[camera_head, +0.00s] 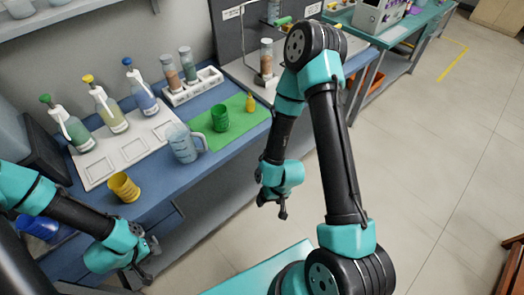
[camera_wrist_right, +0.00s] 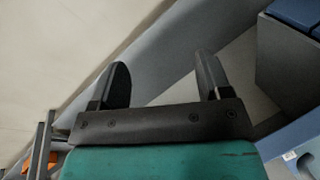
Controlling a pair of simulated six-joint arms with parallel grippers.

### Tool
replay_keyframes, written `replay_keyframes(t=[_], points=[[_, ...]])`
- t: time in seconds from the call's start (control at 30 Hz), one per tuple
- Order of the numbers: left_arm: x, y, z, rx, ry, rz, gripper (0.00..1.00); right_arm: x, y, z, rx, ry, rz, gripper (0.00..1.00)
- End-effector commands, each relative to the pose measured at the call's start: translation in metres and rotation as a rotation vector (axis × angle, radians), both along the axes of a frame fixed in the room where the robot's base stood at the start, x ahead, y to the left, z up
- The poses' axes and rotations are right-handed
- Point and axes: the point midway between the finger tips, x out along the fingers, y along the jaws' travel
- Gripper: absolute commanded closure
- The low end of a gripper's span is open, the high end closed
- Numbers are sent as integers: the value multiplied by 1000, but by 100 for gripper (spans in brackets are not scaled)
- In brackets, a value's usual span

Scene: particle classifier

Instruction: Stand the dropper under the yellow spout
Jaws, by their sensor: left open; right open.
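A small yellow bottle with a narrow top (camera_head: 250,103), which looks like the dropper, stands upright at the right of the green mat (camera_head: 240,128). The bottle with the yellow spout (camera_head: 105,106) stands in the middle of three pump bottles at the back of a white tray (camera_head: 108,168). The tray has marked squares in front of the bottles. My left gripper (camera_head: 150,262) is open and empty, low in front of the bench. My right gripper (camera_head: 278,207) is open and empty, in front of the bench and nearer than the mat. Its spread fingers show in the right wrist view (camera_wrist_right: 158,85).
The pump bottles with green (camera_head: 74,131) and blue (camera_head: 143,91) tops flank the yellow one. A yellow cup (camera_head: 124,187), a clear jug (camera_head: 183,143) and a green cup (camera_head: 220,118) stand along the bench. A tube rack (camera_head: 192,90) stands behind.

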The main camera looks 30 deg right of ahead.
Motion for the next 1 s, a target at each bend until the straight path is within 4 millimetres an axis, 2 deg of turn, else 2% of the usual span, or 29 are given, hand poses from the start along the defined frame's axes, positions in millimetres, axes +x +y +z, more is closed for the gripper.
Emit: replay_keyframes(t=[0.17,0.27,0.47,0.67,0.87,1.0], points=[[0,0,0,0,0,0,57,10,-3,3,-8,-4,-73,29],[0,0,0,0,0,0,57,27,-8,10,-19,-9,-217,29],[0,0,0,0,0,0,57,81,-24,39,0,-39,-718,29],[0,0,0,0,0,0,57,132,-39,80,114,-70,-1259,29],[0,0,0,0,0,0,57,173,-49,124,311,-83,-1747,29],[0,0,0,0,0,0,57,198,-54,161,511,-72,-2083,29]])
